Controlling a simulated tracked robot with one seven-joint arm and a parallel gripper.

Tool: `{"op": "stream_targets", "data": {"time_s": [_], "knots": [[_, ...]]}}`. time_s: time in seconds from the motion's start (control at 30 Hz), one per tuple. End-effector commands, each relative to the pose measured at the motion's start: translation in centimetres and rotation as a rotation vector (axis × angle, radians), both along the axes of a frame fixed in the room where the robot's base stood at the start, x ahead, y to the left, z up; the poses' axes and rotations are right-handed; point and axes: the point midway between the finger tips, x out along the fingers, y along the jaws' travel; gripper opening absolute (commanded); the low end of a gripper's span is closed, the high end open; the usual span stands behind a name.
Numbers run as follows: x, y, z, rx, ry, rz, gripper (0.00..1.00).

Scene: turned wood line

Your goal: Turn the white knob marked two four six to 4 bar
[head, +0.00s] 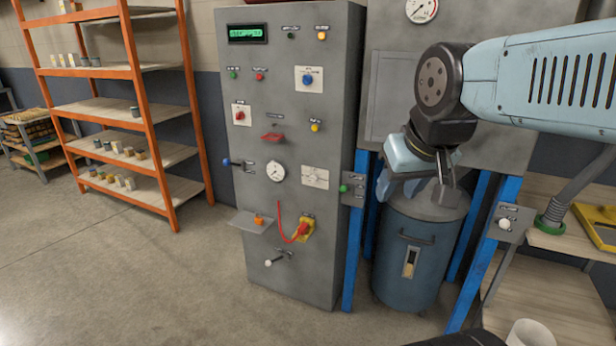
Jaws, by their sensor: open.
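A small white knob (505,223) sits on a grey plate fixed to the right blue post, at the right of the head view. Its markings are too small to read, so its setting cannot be told. My gripper (416,188) is open, with nothing seen between its fingers. It points down in front of the blue drum and appears left of and a little higher than the knob, apart from it.
A grey control cabinet (233,150) with buttons, a gauge and levers stands left of my gripper. A blue drum (405,258) stands behind and below it. A hose (575,190) and a wooden bench (570,240) are at the right. Open floor lies at left.

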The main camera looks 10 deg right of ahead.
Motion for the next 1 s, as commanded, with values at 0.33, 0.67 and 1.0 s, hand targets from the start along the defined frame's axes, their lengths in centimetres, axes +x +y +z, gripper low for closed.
{"op": "stream_targets", "data": {"time_s": [0.33,0.67,1.0], "knots": [[0.0,0.0,0.0,0.0,0.0,0.0,0.43],[2.3,-0.9,-0.5,-0.127,0.093,0.059,0.63],[9.1,-4.8,-2.0,-0.468,0.317,0.232,0.63]]}}
